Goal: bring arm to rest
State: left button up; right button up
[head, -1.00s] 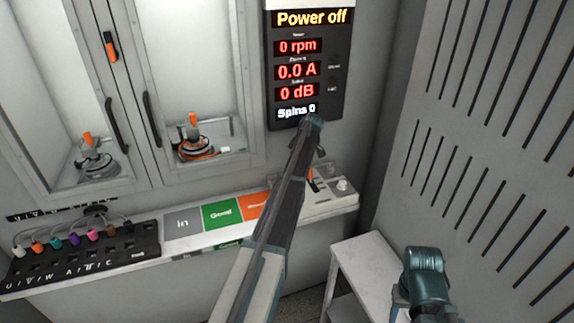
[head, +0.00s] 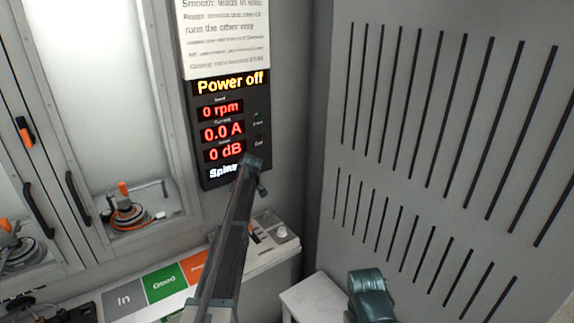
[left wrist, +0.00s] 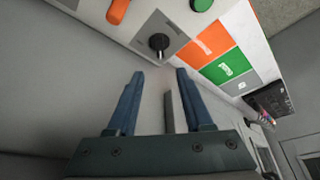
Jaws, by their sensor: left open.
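My left arm (head: 228,245) reaches up from the bottom of the head view. Its far end overlaps the lower right of the display panel (head: 192,135), which reads "Power off", 0 rpm, 0.0 A and 0 dB. I cannot make out its fingers there. In the left wrist view my left gripper (left wrist: 160,73) is open, with nothing between its fingers. Its fingertips point toward a control box with a black knob (left wrist: 158,42), apparently apart from it. A teal part of my right arm (head: 370,295) shows at the bottom right of the head view; its gripper is out of frame.
The shelf carries grey "In" (head: 124,299), green "Good" (head: 164,283) and orange (head: 194,266) pads, with the control box (head: 281,233) at its right end. A small white table (head: 310,295) stands below. Glazed cabinets with motor fixtures (head: 130,213) are left; a slotted wall (head: 440,130) is right.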

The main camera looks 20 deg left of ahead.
pick_arm(q)
jog(key=s+d+f+m+h, duration=0.1)
jog(key=s+d+m, duration=0.6)
jog(key=s+d, duration=0.65)
jog(key=s+d+m+h, duration=0.1)
jog(key=s+d+m, duration=0.6)
jog(key=s+d, duration=0.7)
jog(key=s+d+m+h, duration=0.1)
jog(key=s+d+m, duration=0.7)
jog(key=s+d, duration=0.3)
jog(key=shift+s+f+m, duration=0.25)
jog(key=shift+s+m, duration=0.15)
jog(key=shift+s, duration=0.05)
